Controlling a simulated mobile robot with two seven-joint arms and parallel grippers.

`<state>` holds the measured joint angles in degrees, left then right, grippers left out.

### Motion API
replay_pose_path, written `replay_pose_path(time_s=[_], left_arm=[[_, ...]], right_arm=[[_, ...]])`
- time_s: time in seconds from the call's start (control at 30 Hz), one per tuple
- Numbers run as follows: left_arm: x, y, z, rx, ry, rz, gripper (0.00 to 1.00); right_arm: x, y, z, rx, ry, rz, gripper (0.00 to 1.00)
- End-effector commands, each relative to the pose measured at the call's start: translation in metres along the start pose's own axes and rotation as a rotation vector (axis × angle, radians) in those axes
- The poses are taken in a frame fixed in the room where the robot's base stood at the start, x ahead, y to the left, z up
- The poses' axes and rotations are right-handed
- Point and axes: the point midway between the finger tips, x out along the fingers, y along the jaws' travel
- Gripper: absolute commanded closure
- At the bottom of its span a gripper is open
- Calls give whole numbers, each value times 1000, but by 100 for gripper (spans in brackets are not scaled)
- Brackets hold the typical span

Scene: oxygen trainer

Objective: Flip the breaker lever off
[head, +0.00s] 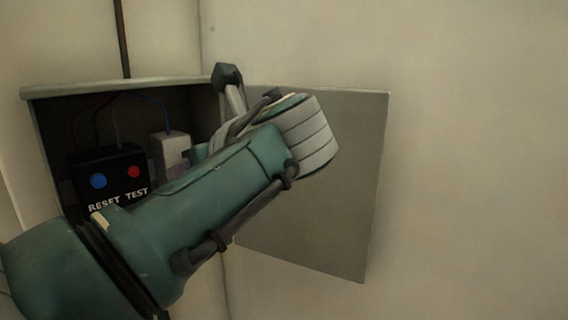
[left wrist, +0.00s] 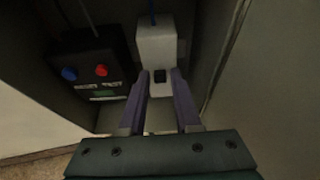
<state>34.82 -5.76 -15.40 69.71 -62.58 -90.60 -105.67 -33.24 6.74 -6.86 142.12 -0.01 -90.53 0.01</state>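The breaker is a light grey box (head: 171,148) inside the open wall cabinet, with a blue wire at its top. My left gripper (left wrist: 160,82) is open, with one purple finger on each side of the lever. The fingertips overlap the lower front of the breaker in that view; I cannot tell if they touch it. In the head view my left arm hides the lever and most of the fingers. My right gripper is not in view.
A black box (head: 112,176) with blue and red buttons, labelled RESET and TEST, stands left of the breaker. The cabinet (head: 120,87) has its grey door (head: 310,225) swung open to the right, behind my left wrist. Bare wall lies further right.

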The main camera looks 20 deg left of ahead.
Motion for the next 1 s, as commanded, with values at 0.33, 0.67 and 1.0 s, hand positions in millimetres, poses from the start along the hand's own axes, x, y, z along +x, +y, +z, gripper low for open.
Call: replay_pose_path(time_s=[0.33, 0.67, 1.0], left_arm=[[0, 0, 0, 0, 1, 0, 100], [0, 0, -1, 0, 0, 0, 100], [1, 1, -7, 5, -97, 2, 100]], right_arm=[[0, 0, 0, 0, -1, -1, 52], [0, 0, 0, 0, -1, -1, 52], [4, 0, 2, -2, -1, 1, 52]])
